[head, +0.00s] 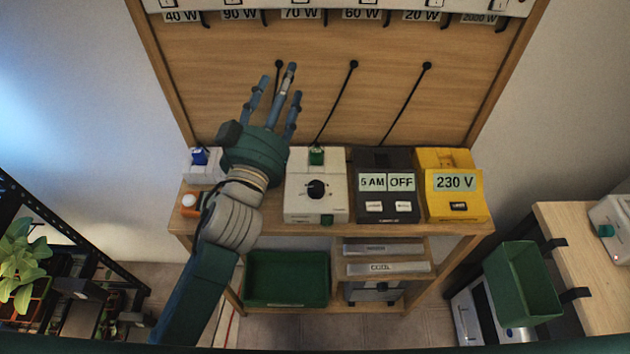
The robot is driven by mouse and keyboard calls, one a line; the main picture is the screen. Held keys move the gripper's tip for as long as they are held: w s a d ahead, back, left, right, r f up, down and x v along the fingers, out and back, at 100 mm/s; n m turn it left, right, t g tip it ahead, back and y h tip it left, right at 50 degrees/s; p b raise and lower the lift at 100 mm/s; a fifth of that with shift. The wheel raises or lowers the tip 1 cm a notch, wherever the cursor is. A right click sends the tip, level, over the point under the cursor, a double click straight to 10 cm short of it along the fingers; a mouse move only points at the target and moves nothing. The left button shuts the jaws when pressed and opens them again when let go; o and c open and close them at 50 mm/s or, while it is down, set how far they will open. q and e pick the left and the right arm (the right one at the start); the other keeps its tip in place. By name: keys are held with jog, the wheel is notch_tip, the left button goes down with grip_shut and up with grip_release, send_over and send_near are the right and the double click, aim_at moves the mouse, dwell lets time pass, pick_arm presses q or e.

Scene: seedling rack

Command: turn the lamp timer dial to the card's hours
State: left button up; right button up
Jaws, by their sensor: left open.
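A pale box with a round black dial (317,189) stands on the wooden bench, with a green part at its top and another at its lower front. I cannot read any scale marks around the dial. My left gripper (273,88) is open and empty, fingers spread and pointing up toward the back board, left of and beyond the dial box. A dark timer box (387,209) to the right of the dial box shows the labels "5 AM" and "OFF". I cannot tell whether any visible label is the card with the hours. My right gripper is not in view.
A yellow "230 V" box (455,204) stands at the bench's right end. Black cables hang from the back board. A green bin (523,283) hangs at the right table.

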pick_arm(q)
jog(key=s+d+r+m+g+h, duration=0.4)
jog(key=d+r+m+h, duration=0.3)
jog(key=d+h, duration=0.2)
jog(key=s+d+r+m+g+h, duration=0.35)
jog(key=d+r+m+h, duration=0.4)
jog(key=d, duration=0.25)
jog(key=s+d+f+m+g, duration=0.3)
jog(key=s+d+m+g, duration=0.55)
jog(key=g, duration=0.35)
jog(key=n+y, duration=0.2)
jog(key=y, duration=1.9)
send_near(316, 186)
jog(key=shift+t, duration=0.45)
jog(key=f+p, duration=0.1)
jog(key=f, duration=0.1)
jog(key=f+p, duration=0.2)
jog(key=f, duration=0.1)
jog(key=f+p, duration=0.1)
jog(key=f, duration=0.1)
jog(key=shift+s+a+f, duration=0.15)
jog(key=shift+s+f, duration=0.1)
jog(key=shift+s, duration=0.05)
jog(key=shift+w+f, duration=0.1)
jog(key=shift+f, duration=0.6)
